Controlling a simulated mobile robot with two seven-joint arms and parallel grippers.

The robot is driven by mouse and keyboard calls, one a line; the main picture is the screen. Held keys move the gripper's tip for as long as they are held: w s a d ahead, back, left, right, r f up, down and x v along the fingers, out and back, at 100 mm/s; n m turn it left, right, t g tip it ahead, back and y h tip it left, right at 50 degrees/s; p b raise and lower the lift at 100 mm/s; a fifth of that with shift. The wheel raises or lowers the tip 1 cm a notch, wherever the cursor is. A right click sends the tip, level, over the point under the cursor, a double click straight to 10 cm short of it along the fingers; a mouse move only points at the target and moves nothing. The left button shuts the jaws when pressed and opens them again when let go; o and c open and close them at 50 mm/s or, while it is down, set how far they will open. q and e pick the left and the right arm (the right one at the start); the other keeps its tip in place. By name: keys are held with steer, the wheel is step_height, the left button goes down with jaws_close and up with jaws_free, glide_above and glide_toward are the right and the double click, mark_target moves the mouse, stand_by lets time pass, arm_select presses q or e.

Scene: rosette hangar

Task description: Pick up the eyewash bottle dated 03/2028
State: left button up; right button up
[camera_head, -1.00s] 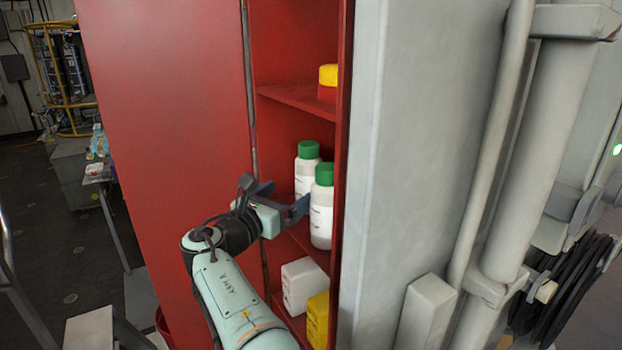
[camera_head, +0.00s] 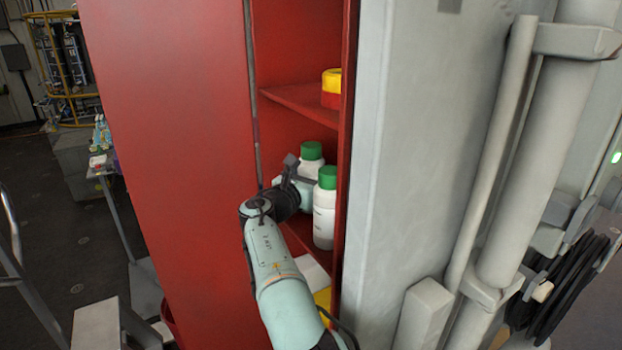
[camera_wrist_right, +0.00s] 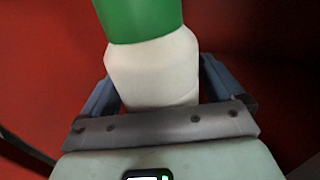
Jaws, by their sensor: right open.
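Two white bottles with green caps stand on the middle shelf of the red cabinet: a rear bottle (camera_head: 311,153) and a front bottle (camera_head: 324,212). No date can be read on either. My right gripper (camera_head: 302,171) is inside the cabinet at the rear bottle and hides most of its body. In the right wrist view, my open gripper (camera_wrist_right: 155,88) has one finger on each side of a white bottle (camera_wrist_right: 153,68) with a green cap. This appears to be the rear bottle. Contact with the fingers cannot be told. My left gripper is not in view.
The red cabinet (camera_head: 170,130) has a side wall close to my right arm. A yellow-and-red container (camera_head: 331,88) sits on the shelf above. A white box (camera_head: 313,270) and a yellow item (camera_head: 323,300) are below. A grey column (camera_head: 400,150) stands at right.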

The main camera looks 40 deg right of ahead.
steer(key=shift+s, duration=0.1)
steer(key=c, duration=1.3)
steer(key=shift+r, duration=0.1)
